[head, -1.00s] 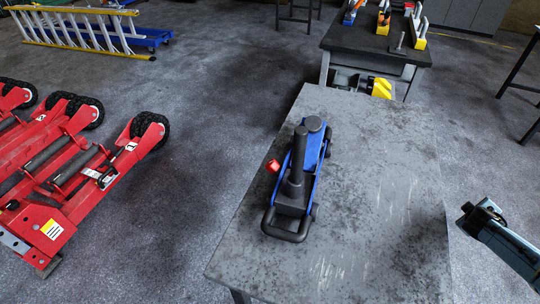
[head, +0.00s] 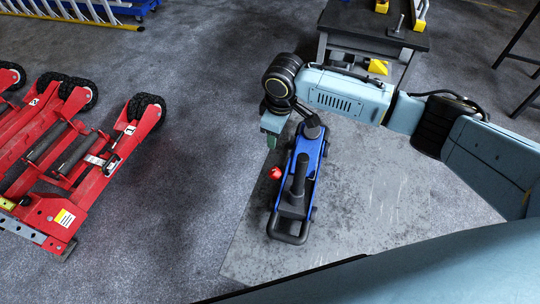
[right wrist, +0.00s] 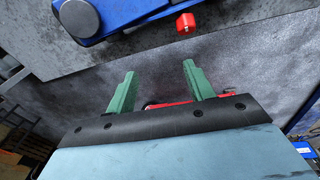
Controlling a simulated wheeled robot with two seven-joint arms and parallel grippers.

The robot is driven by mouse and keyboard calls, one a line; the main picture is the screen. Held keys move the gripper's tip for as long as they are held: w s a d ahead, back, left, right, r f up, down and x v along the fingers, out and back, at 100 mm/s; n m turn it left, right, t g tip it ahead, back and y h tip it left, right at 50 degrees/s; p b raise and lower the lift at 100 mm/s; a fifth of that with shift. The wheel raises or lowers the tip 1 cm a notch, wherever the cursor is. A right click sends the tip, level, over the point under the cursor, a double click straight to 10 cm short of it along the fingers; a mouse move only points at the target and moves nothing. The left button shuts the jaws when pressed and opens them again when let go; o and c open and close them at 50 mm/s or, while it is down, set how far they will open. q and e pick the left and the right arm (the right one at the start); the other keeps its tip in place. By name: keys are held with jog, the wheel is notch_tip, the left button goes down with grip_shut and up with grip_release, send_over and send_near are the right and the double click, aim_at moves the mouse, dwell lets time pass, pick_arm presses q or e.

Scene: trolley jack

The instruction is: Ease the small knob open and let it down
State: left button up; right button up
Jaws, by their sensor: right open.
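The blue and black trolley jack (head: 309,160) stands on a grey worn table. Its small red knob (head: 275,174) sticks out on the left side. My right gripper (head: 271,143) is above and beyond the knob in the head view, fingers pointing down. In the right wrist view, its two green fingers (right wrist: 155,82) are spread with nothing between them. The red knob (right wrist: 186,22) is past the fingertips, apart from them, in line with the right finger. The jack's round dark saddle (right wrist: 78,17) is at the upper left there. My left gripper is not in view.
The grey table (head: 375,200) is bare to the right of the jack, under my right arm. A red wheeled frame (head: 75,165) stands on the floor to the left. A darker bench (head: 370,40) with tools stands behind.

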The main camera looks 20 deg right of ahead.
aim_at(274, 170)
jog(key=shift+n+g, duration=0.7)
jog(key=shift+g, duration=0.1)
jog(key=s+f, duration=0.1)
jog(key=f, duration=0.3)
jog(key=s+a+f, duration=0.1)
jog(key=f, duration=0.3)
jog(key=s+f, duration=0.1)
jog(key=f, duration=0.3)
jog(key=shift+s+a+f, duration=0.35)
jog(key=shift+f, duration=0.05)
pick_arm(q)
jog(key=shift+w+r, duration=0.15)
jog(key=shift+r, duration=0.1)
pick_arm(e)
jog(key=c, duration=1)
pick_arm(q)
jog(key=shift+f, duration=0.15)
